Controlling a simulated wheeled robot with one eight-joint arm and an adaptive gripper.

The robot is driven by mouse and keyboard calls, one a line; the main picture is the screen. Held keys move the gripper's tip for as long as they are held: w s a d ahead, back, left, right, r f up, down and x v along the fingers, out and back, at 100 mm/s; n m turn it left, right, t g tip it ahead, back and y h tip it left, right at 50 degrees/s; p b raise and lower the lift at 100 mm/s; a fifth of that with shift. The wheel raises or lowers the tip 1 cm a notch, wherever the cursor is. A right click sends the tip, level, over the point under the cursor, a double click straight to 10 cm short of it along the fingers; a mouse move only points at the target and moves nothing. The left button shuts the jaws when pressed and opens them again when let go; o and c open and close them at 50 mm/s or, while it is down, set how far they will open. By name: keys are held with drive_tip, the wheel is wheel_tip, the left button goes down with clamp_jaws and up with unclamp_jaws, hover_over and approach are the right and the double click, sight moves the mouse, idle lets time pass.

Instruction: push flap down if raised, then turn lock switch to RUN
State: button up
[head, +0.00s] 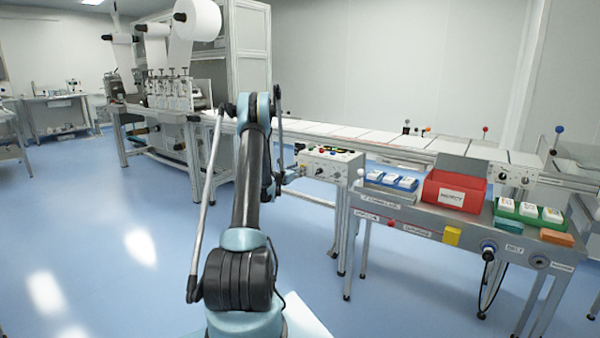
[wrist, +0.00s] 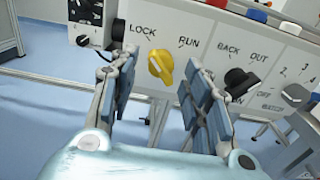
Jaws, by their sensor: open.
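The yellow lock switch (wrist: 160,66) is on a pale panel in the wrist view, below and between the printed words LOCK and RUN. I cannot tell for sure which word it points to. My gripper (wrist: 162,78) is open, with one finger on each side of the switch in the picture; contact is not visible. In the head view, my gripper (head: 288,176) is at the left side of the control box (head: 328,170). A grey panel (head: 458,169) stands tilted behind the red reject bin; I cannot tell for sure that it is the flap.
A black BACK/OUT knob (wrist: 240,80) sits right of my gripper, with a grey numbered knob (wrist: 294,95) beyond. The red bin (head: 453,192) and trays stand on the right bench (head: 400,213). The blue floor at left is open.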

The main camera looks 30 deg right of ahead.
drive_tip(key=shift+x, duration=1.2)
drive_tip(key=shift+c, duration=0.3)
